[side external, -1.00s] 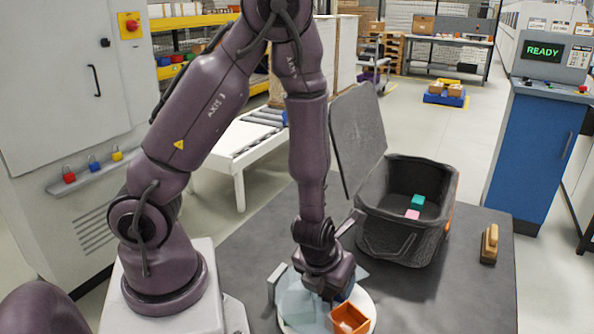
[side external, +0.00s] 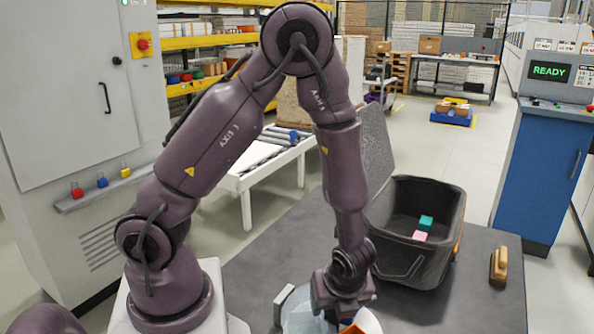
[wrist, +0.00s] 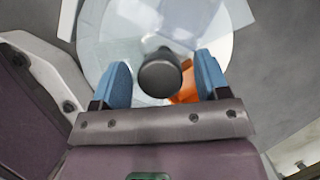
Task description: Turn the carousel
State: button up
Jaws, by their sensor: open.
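The carousel (wrist: 103,38) is a round pale disc under my gripper. It shows clearly in the wrist view, and only partly at the bottom edge of the side view (side external: 372,319). A dark round knob (wrist: 160,76) stands near the middle of the wrist view. My gripper (wrist: 163,70) is open, with one blue finger on each side of the knob and a visible gap to each. An orange bin (wrist: 186,94) on the carousel is partly hidden behind the knob and right finger. Clear, see-through parts also lie over the disc. In the side view my gripper (side external: 343,306) hides much of the carousel.
A black open tote (side external: 420,255) with a teal block (side external: 426,222) and a pink block (side external: 420,235) stands right of my arm. A wooden-handled brush (side external: 498,266) lies at the table's right. The grey table (side external: 465,300) is bare between them.

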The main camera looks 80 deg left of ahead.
jog(key=n+g, duration=0.2)
jog(key=n, duration=0.3)
jog(key=n+g+h, duration=0.1)
jog(key=n, duration=0.3)
jog(key=shift+a, duration=0.1)
jog(key=n+h, duration=0.1)
jog(key=n, duration=0.1)
jog(key=n+g, duration=0.1)
jog(key=n, duration=0.2)
jog(key=shift+h, duration=0.4)
jog(key=n+h, duration=0.1)
jog(key=n, duration=0.1)
jog(key=n+h, duration=0.1)
jog(key=n, duration=0.2)
jog(key=shift+n+g, duration=0.3)
jog(key=shift+g, duration=0.1)
jog(key=v, duration=1.3)
jog(key=s+d+r+t, duration=0.1)
jog(key=s+r+t, duration=0.9)
jog(key=r, duration=0.5)
jog(key=shift+s+d, duration=0.2)
jog(key=shift+s, duration=1.05)
jog(key=shift+r, duration=0.1)
